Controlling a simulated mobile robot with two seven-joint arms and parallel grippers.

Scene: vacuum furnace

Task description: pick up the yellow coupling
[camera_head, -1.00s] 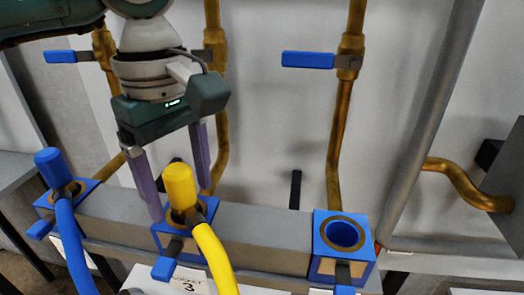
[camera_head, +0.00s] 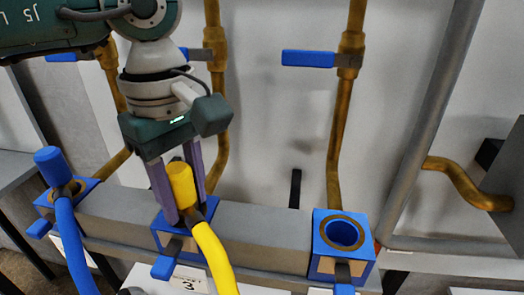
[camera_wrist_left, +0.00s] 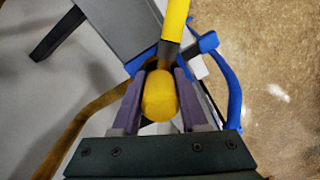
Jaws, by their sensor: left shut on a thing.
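The yellow coupling (camera_head: 181,186) stands upright in the middle blue socket block (camera_head: 163,239), with a yellow hose (camera_head: 213,258) running from it down and to the right. My left gripper (camera_head: 188,205) points down from above, its two purple fingers on either side of the coupling and shut on it. In the left wrist view the coupling (camera_wrist_left: 159,97) sits between the fingers (camera_wrist_left: 158,92). The finger tips and the lower part of the coupling are partly hidden by the block and hose. My right gripper does not show.
A blue coupling (camera_head: 50,166) with a blue hose stands in the left socket block. The right socket block (camera_head: 342,234) is empty. A grey beam (camera_head: 262,232) joins the blocks. Brass pipes (camera_head: 341,130) with blue valve handles (camera_head: 307,58) stand behind against the wall.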

